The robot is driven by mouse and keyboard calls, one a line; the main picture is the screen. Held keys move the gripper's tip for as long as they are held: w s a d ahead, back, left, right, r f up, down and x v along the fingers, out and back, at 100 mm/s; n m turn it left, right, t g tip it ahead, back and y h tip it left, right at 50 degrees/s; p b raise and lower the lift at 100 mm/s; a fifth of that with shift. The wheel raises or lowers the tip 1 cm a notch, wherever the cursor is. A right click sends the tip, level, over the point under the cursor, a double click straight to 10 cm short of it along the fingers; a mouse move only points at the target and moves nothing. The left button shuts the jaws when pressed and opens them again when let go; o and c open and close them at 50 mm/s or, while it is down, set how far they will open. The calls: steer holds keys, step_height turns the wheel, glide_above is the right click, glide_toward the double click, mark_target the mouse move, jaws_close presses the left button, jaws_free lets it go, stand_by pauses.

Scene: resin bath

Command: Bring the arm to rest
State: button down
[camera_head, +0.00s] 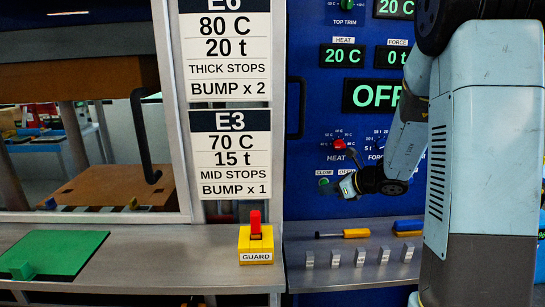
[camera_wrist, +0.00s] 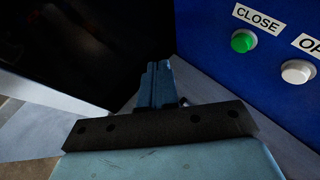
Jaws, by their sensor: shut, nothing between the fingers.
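My arm comes in from the right of the head view and reaches toward the blue control panel (camera_head: 310,130). My gripper (camera_head: 349,187) is in front of the panel's lower part, near the CLOSE label and a green button (camera_head: 323,182). In the wrist view my gripper (camera_wrist: 157,72) points ahead with its fingers together and nothing between them. The green button (camera_wrist: 243,41) and a white button (camera_wrist: 297,71) are to its right, apart from the fingers. A red knob (camera_head: 339,145) marked HEAT is just above the gripper in the head view.
A steel ledge (camera_head: 310,278) below the panel holds several small metal blocks (camera_head: 334,258) and a yellow-handled tool (camera_head: 356,233). A yellow GUARD switch (camera_head: 256,245) with a red lever stands left of them. A green mat (camera_head: 60,252) lies far left. A black handle (camera_head: 296,108) juts out beside the panel.

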steer(key=s+a+r+n+g+h, duration=0.1)
steer(key=s+a+r+n+g, duration=0.1)
steer(key=s+r+n, duration=0.45)
steer(key=s+a+r+n+g, duration=0.2)
steer(key=s+r+n, duration=0.1)
steer(key=s+n, duration=0.65)
steer(key=s+d+r+n+h, duration=0.2)
steer(key=s+d+n+h, duration=0.1)
steer(key=s, duration=0.4)
steer(key=s+d+r+n+t+h, duration=0.1)
steer(key=s+d+r+n+h, duration=0.2)
steer(key=s+n, duration=0.4)
steer(key=shift+s+d+r+t+h, duration=0.15)
steer(key=shift+s+d+t+h, duration=0.25)
steer(key=shift+h, duration=0.6)
steer(key=shift+w, duration=0.1)
